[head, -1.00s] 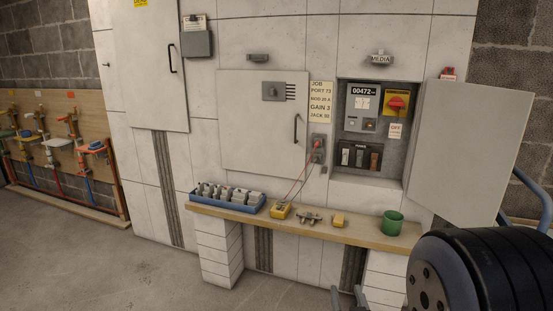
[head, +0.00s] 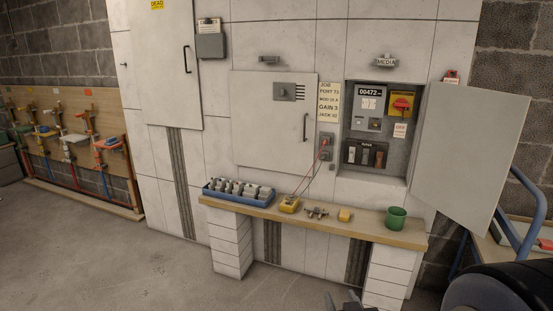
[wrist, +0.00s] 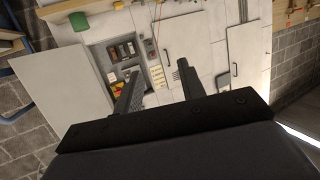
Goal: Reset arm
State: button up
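My gripper (wrist: 159,70) shows in the wrist view with its two dark fingers apart and nothing between them. The picture there is turned over, with the wall cabinet and shelf beyond the fingers. In the head view only the dark tips of my gripper (head: 346,303) show at the bottom edge, in front of and below the shelf. My dark arm link (head: 495,292) fills the lower right corner. The rest of the arm is out of view.
A wooden shelf (head: 365,229) holds a blue tray (head: 238,198), a yellow meter (head: 289,204), a yellow block (head: 344,215) and a green cup (head: 396,218). An open cabinet door (head: 468,150) juts out at right, near a blue rail (head: 527,207). The floor at left is clear.

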jog(key=shift+s+a+r+n+g+p, duration=0.15)
jog(key=shift+s+r+g+p, duration=0.15)
jog(key=shift+s+g+p, duration=0.2)
jog(key=shift+s+a+r+n+g+p, duration=0.15)
jog(key=shift+s+r+g+p, duration=0.15)
jog(key=shift+g+p, duration=0.25)
jog(key=shift+d+f, duration=0.1)
jog(key=shift+s, duration=0.15)
